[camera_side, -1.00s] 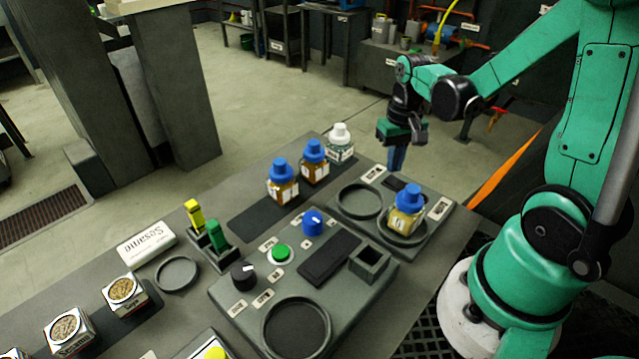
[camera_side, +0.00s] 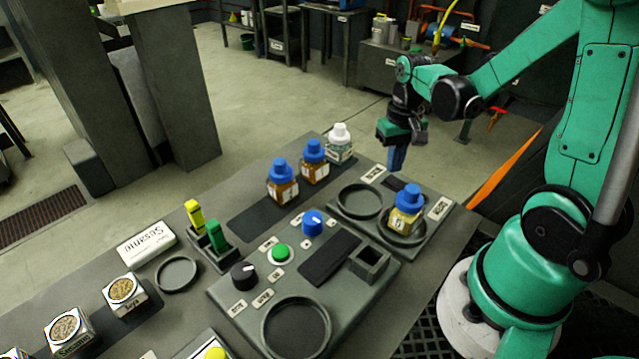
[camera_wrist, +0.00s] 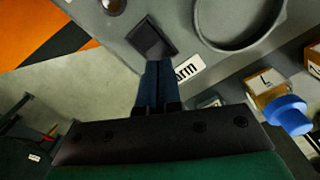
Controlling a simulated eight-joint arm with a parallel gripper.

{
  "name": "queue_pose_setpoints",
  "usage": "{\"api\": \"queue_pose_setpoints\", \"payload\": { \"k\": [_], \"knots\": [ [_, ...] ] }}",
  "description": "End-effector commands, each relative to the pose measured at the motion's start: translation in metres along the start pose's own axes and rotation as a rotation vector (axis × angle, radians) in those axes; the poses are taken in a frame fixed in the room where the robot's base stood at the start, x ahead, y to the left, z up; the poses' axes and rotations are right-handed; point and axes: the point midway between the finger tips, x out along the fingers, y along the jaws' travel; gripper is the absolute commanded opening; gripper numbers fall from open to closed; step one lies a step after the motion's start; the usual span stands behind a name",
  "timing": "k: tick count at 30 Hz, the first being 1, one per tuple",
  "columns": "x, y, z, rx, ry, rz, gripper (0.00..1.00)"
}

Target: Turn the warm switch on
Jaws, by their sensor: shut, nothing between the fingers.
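The warm switch (camera_wrist: 152,38) is a small dark square rocker on the grey panel in the wrist view, with a white label (camera_wrist: 187,69) reading "arm" in its visible part beside it. In the side view the dark switch (camera_side: 394,183) is small, on the far part of the right-hand panel (camera_side: 362,220). My gripper (camera_wrist: 155,64) is shut and empty, its blue fingers together and pointing at the switch's near edge. In the side view my gripper (camera_side: 396,169) points down just behind the switch. I cannot tell whether the fingertips touch it or which way it is set.
A blue-capped bottle (camera_side: 407,211) stands in the panel's near round holder; the other round holder (camera_side: 359,201) is empty. Blue-capped bottles (camera_side: 283,184) and a white-capped bottle (camera_side: 340,144) stand to the left. A control box (camera_side: 232,301) with knobs and a green button is in front.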

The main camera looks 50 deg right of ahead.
Motion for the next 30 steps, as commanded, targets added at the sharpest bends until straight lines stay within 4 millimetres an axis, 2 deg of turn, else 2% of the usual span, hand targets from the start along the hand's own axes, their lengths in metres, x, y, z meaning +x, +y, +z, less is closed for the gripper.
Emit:
{"api": "queue_pose_setpoints", "payload": {
  "k": [30],
  "knots": [
    [0.012, 0.0, -0.001, 0.0, 0.0, 0.0, 0.0]
  ]
}}
